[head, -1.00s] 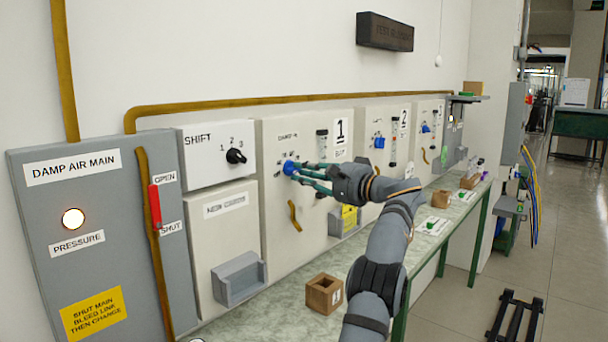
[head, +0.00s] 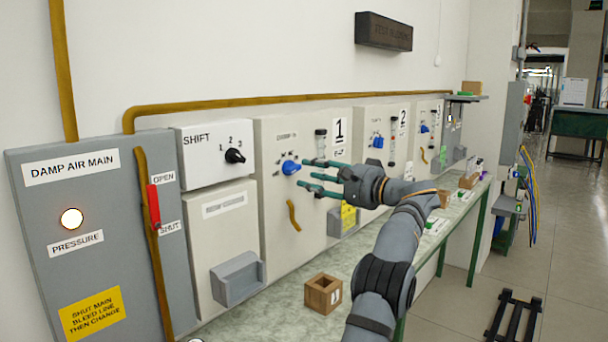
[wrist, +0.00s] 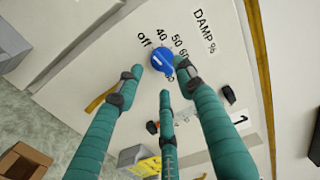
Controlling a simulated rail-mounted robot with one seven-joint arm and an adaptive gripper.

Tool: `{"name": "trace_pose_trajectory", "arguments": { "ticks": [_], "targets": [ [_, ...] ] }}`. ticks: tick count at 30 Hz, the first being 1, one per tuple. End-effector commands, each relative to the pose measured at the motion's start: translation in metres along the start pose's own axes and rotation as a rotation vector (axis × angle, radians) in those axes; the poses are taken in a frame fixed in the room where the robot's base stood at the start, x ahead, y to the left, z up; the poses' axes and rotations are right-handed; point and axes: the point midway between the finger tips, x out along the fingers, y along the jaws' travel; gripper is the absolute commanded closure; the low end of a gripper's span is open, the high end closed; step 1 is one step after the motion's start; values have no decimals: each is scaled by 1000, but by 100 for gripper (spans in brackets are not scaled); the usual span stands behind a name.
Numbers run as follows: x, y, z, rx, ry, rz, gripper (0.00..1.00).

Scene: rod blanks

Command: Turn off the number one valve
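The number 1 panel (head: 290,215) carries a blue knob (head: 291,167) under a DAMP % scale. In the wrist view the blue knob (wrist: 162,62) sits among the marks off, 40, 50 and 60; I cannot tell for sure which mark it points at. My gripper (head: 310,174) has teal fingers spread open just to the right of the knob in the head view, apart from it and empty. In the wrist view the fingertips of my gripper (wrist: 160,79) surround the knob's place from the camera side.
Left of it are a SHIFT selector (head: 235,156) and the DAMP AIR MAIN box (head: 95,250) with a red lever (head: 154,207) and lit lamp. A similar number 2 panel (head: 372,150) stands farther right. A wooden box (head: 323,293) sits on the bench below.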

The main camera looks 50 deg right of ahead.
Motion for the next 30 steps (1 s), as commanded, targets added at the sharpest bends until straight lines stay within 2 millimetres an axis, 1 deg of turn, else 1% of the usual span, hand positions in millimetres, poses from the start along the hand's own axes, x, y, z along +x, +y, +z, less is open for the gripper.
{"name": "trace_pose_trajectory", "arguments": {
  "ticks": [1, 6, 9, 12, 15, 20, 26, 30],
  "targets": [
    [-13, 0, -1, 2, 5, 1, 62],
    [-49, 0, -1, 0, 4, 1, 62],
    [-66, 0, 0, 1, 3, 1, 62],
    [-77, 0, 0, 1, 2, 1, 62],
    [-83, 0, 0, 0, -1, 1, 62],
    [-86, 0, 0, -1, 0, 1, 62],
    [-86, 0, 0, -1, 0, 1, 62],
    [-79, 0, 1, 0, -3, 0, 62]
  ]
}}
